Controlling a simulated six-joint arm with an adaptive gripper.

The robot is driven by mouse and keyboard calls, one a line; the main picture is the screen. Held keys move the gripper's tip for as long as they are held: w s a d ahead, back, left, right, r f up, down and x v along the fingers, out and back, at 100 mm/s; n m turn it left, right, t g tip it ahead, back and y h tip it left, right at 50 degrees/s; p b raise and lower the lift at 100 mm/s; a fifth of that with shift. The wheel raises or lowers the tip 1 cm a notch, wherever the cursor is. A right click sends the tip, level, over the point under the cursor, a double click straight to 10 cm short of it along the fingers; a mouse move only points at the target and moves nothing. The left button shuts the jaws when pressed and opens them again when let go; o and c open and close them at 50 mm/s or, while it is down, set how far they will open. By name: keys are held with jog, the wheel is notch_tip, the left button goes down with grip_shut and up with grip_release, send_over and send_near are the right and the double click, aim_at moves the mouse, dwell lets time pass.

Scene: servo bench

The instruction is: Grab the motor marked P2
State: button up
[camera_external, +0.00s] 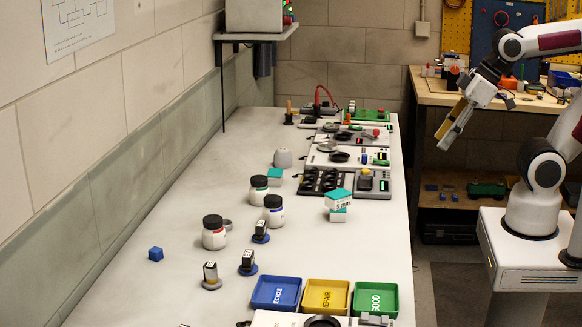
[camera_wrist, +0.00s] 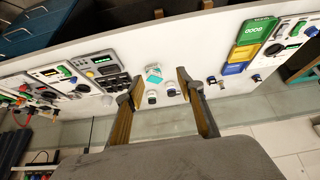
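Three small upright motors with pale label faces stand on the bench: one on a blue base (camera_external: 261,231), another on a blue base (camera_external: 248,263), and one on a grey base (camera_external: 211,276). Their markings are too small to read, so I cannot tell which is P2. My gripper (camera_external: 455,121) is raised off the bench's right side, well apart from the motors. In the wrist view my gripper (camera_wrist: 158,84) has its fingers wide apart, with nothing held between them.
Blue (camera_external: 276,293), yellow (camera_external: 326,296) and green (camera_external: 375,298) bins sit at the bench's near end. Test devices (camera_external: 340,157) line the far right edge.

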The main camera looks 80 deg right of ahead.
jog(key=w+a+f+n+t+y, duration=0.1)
jog(key=w+a, duration=0.2)
jog(key=w, duration=0.7)
jog(key=w+a+f+n+t, duration=0.1)
jog(key=w+a, duration=0.3)
jog(key=w, duration=0.5)
jog(key=w+a+f+t+y, duration=0.1)
jog(key=w+a, duration=0.2)
jog(key=w, duration=0.7)
jog(key=n+t+y, duration=0.3)
jog(key=y, duration=0.1)
send_near(212, 275)
jog(key=shift+w+d+f, duration=0.1)
jog(key=shift+w+d, duration=0.1)
jog(key=shift+w, duration=0.4)
jog(key=shift+w+d+f, duration=0.15)
jog(key=shift+w+d, duration=0.1)
jog(key=shift+w, duration=0.35)
jog(key=shift+w, duration=0.15)
jog(key=shift+x, duration=1.2)
jog(key=shift+a, duration=0.1)
